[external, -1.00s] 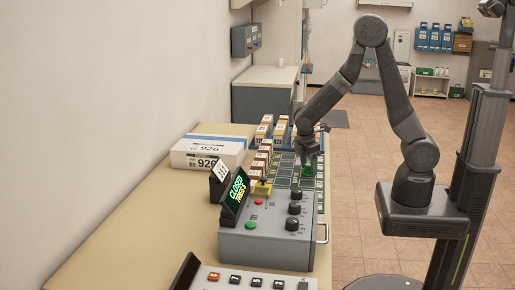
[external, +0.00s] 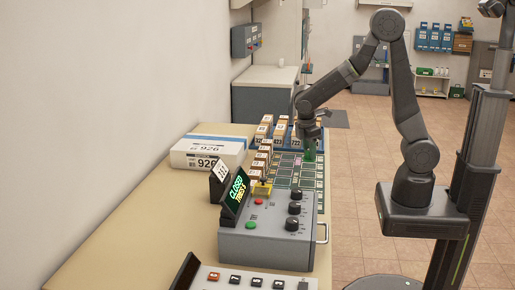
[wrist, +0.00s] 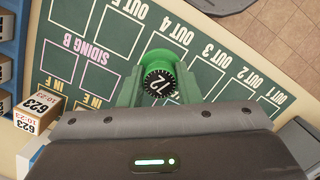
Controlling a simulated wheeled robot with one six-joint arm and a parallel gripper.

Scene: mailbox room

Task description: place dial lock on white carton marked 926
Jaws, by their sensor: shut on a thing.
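The dial lock (wrist: 160,82) is a green body with a black, numbered dial face. It sits between the fingers of my gripper (wrist: 160,88), which is shut on it. In the external view, the green lock (external: 309,154) shows below my gripper (external: 309,144), over the far right part of the green mat. I cannot tell whether it touches the mat. The white carton marked 926 (external: 206,160), with a blue stripe on top, lies on the table by the wall, left of my gripper and well apart from it.
The green mat (wrist: 93,62) has printed cells such as SIDING B and several OUT lanes. Small numbered boxes (external: 262,160) stand between the carton and my gripper. A blue rack with boxes (external: 282,132) is behind. A grey control box (external: 268,240) with a CLOSED sign stands in front.

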